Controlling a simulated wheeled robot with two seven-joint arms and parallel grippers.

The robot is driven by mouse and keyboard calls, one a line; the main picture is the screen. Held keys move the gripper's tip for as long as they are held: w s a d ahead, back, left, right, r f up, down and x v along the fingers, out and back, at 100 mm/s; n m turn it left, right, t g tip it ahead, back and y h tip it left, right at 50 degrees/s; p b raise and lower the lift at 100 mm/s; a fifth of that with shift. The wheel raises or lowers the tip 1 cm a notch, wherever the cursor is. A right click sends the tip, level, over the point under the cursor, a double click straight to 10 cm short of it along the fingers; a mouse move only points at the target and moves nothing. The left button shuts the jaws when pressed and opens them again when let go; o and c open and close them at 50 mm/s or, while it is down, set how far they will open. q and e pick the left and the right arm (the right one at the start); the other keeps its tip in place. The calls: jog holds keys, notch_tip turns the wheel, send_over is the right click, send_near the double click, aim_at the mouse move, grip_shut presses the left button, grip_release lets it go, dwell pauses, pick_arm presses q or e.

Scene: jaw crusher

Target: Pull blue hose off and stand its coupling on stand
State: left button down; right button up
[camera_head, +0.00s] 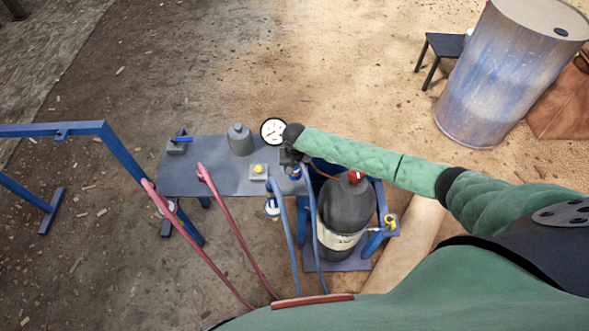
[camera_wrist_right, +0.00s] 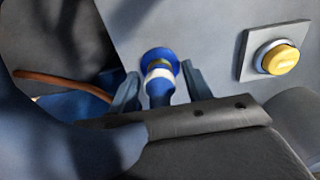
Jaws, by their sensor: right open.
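A blue hose (camera_head: 314,225) runs up to the panel edge, where my right gripper (camera_head: 293,158) is. In the right wrist view its blue coupling (camera_wrist_right: 160,63), with a white band, sits against the grey panel. My right gripper (camera_wrist_right: 158,88) is open, with one finger on each side of the coupling; whether they touch it I cannot tell. A second blue hose (camera_head: 285,240) hangs to the left, with a blue and white coupling (camera_head: 271,207) below the panel edge. A small block with a blue peg (camera_head: 180,144) is at the panel's left end; whether it is the stand is unclear. My left gripper is out of view.
The grey panel (camera_head: 218,180) carries a gauge (camera_head: 273,131), a grey bottle shape (camera_head: 240,140) and a yellow button (camera_head: 258,169), also in the wrist view (camera_wrist_right: 279,59). A dark cylinder (camera_head: 346,210) stands close right. Red hoses (camera_head: 236,218) hang left. A blue frame (camera_head: 125,165) stands further left.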

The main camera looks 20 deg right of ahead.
jog(key=shift+p, duration=0.8)
dwell(0.6)
grip_shut()
jog(key=shift+r, duration=0.1)
jog(key=shift+r, duration=0.1)
jog(key=shift+r+p, duration=2.85)
